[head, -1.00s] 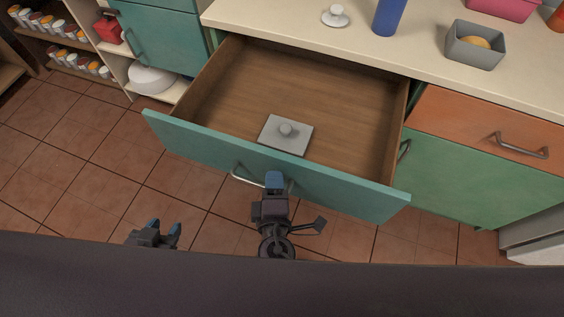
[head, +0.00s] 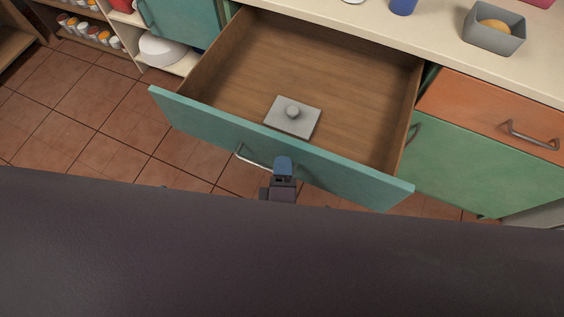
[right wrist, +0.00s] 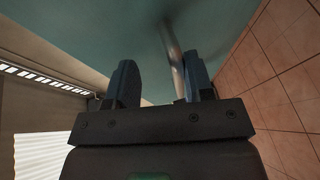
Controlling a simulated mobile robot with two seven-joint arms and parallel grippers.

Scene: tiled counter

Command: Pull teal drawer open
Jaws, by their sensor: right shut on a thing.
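The teal drawer (head: 335,178) stands far out from under the counter, with its brown wooden inside showing. A grey square lid with a round knob (head: 292,117) lies in it near the front. My right gripper (head: 283,170) is at the drawer front, shut on the metal handle (head: 252,160). In the right wrist view the handle (right wrist: 174,55) passes between the fingers, close against the right one, with the teal front (right wrist: 110,30) beyond. My left gripper is hidden behind my dark body at the bottom of the head view.
The pale counter (head: 400,35) holds a grey bowl with a yellowish thing (head: 492,28) and a blue cup (head: 402,6). An orange drawer (head: 490,115) is shut at the right, above a green door. Open shelves (head: 95,35) stand at the left. The tiled floor is clear.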

